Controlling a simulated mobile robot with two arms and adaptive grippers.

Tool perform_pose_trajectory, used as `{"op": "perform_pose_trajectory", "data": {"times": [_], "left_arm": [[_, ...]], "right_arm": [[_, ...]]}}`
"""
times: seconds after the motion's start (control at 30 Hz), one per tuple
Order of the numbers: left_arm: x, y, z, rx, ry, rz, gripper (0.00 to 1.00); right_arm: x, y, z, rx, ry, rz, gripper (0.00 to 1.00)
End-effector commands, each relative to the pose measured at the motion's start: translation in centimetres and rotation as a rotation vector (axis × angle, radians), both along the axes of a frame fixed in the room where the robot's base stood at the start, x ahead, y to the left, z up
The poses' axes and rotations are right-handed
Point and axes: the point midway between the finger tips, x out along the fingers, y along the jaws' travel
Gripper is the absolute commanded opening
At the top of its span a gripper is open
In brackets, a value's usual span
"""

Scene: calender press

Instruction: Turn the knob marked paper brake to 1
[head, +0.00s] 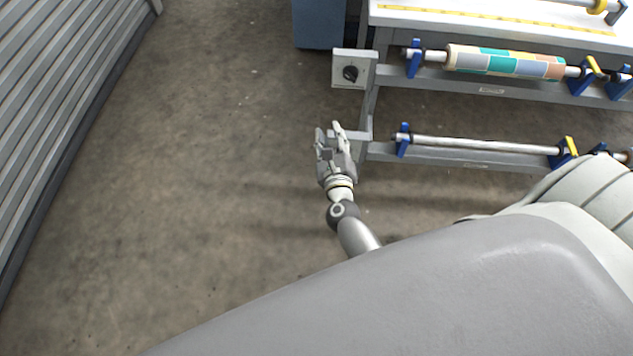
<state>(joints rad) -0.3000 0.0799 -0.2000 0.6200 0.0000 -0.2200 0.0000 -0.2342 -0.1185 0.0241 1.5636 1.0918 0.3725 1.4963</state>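A black round knob (350,73) sits on a light grey box (341,57) at the left end of the press's upper roller rail. Its marking is too small to read, so I cannot tell its setting. A second grey plate (363,144) is fixed below, at the lower rail, partly hidden behind my gripper. My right gripper (329,130) points up the picture, below the knob box in view and just left of the lower plate. Its fingers are apart with nothing between them, and it is clear of the knob. My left gripper is not in view.
A patterned roll (505,62) lies on the upper rail in blue holders. A bare metal bar (485,145) lies on the lower rail. A white table top with a yellow ruler (490,18) is above. A blue cabinet (322,24) stands behind. The floor at left is clear.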

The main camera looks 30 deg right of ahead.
Motion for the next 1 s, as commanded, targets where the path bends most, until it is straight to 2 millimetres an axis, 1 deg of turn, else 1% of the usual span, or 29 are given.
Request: {"op": "perform_pose_trajectory", "data": {"times": [0.03,0.27,0.47,0.7,1.0], "left_arm": [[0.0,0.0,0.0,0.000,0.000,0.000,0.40],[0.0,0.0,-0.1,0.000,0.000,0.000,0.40],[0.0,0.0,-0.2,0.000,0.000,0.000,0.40],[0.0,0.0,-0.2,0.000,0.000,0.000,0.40],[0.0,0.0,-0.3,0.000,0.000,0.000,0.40]], "right_arm": [[-0.1,0.5,-1.0,-0.040,0.033,0.024,0.31],[-0.9,2.5,-5.0,-0.241,0.173,0.143,0.31],[-2.0,4.1,-8.5,-0.407,0.283,0.249,0.31],[-3.8,5.8,-12.7,-0.601,0.404,0.385,0.31],[-6.5,7.5,-17.4,-0.819,0.525,0.554,0.31]]}}
